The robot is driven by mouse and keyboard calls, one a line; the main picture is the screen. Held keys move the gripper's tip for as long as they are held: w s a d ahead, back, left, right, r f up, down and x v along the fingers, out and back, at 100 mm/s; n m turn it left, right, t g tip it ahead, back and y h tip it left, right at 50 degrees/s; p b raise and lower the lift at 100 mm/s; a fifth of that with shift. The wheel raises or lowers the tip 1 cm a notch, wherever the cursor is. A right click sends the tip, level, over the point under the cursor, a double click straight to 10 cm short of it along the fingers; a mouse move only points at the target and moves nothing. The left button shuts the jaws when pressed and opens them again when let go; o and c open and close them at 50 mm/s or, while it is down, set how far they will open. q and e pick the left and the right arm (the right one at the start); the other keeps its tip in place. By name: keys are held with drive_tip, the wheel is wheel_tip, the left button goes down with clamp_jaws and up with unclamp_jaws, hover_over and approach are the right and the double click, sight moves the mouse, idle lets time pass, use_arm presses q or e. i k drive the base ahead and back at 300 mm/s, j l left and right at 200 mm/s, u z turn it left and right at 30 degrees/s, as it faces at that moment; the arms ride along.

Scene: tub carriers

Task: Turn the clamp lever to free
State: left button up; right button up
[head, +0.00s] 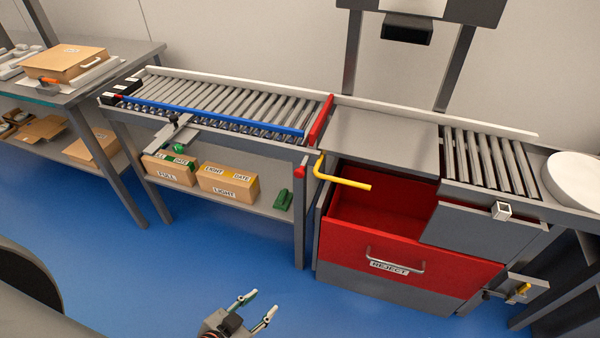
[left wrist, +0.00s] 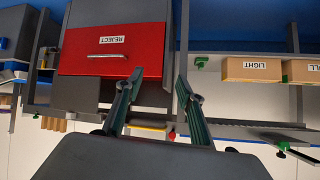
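My left gripper (head: 257,306) is open and empty over the blue floor, apart from the conveyor and drawer unit. Its spread fingers (left wrist: 159,80) also show in the left wrist view. A grey clamp-like bracket (head: 175,132) with a green part sits on the conveyor's front rail, well left of the gripper. A yellow bent lever (head: 345,182) juts over the open red drawer; it is partly visible in the left wrist view (left wrist: 148,127). Which one is the clamp lever I cannot tell for sure. My right gripper is not in view.
The red REJECT drawer (head: 345,248) stands pulled out. A blue guide rail (head: 225,118) and red stop bar (head: 321,120) are on the roller conveyor. The shelf below holds a FULL box (head: 168,172), a LIGHT box (head: 228,184) and a green block (head: 284,200). The floor in front is clear.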

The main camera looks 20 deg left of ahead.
sight(44, 81)
drive_tip(key=u, duration=1.95)
drive_tip(key=i+j, duration=0.4)
drive_tip(key=j, duration=0.15)
